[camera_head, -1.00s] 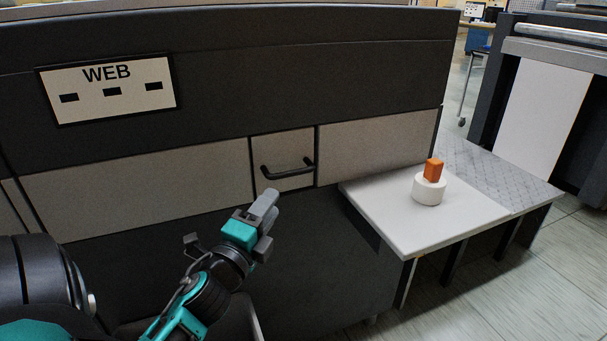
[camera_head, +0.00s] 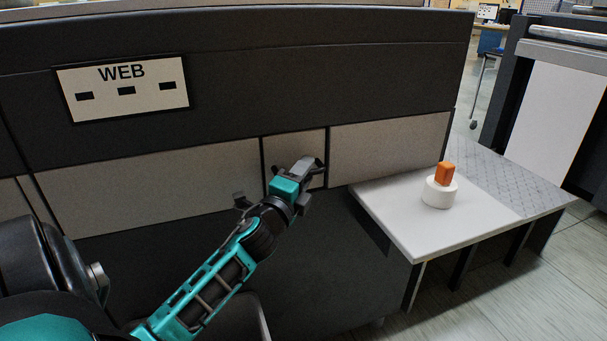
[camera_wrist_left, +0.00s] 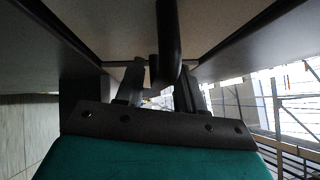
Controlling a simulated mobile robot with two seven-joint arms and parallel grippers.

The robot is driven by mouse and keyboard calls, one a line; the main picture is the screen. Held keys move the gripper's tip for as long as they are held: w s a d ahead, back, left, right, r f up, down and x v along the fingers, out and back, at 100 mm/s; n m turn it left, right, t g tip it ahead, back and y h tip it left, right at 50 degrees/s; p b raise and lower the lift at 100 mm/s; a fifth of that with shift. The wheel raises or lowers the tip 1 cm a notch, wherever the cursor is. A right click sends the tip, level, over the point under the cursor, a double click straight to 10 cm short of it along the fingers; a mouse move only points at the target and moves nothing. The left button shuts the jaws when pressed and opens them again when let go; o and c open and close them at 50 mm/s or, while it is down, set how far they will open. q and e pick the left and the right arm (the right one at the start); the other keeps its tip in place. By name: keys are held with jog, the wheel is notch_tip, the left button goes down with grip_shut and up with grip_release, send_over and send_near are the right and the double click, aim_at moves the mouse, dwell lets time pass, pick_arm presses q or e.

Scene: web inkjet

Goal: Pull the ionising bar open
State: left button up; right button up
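The ionising bar's small light front panel (camera_head: 297,145) sits flush between two longer light panels, with no gap showing. Its dark bar handle (camera_head: 319,163) is mostly hidden behind my left gripper (camera_head: 308,172) in the head view. In the left wrist view the handle (camera_wrist_left: 169,38) comes down from the top, and its lower end lies between the two fingers of my left gripper (camera_wrist_left: 162,85). The fingers stand apart on either side of the handle; I cannot tell whether either touches it. My right gripper is not in view.
A white table (camera_head: 405,225) stands right of the panel, bearing a white cylinder (camera_head: 439,193) with an orange block (camera_head: 445,174) on top. A WEB sign (camera_head: 124,89) is on the dark machine above. Tiled floor lies open at the lower right.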

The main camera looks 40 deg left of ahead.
pick_arm(q)
jog(key=shift+c, duration=0.4)
grip_shut()
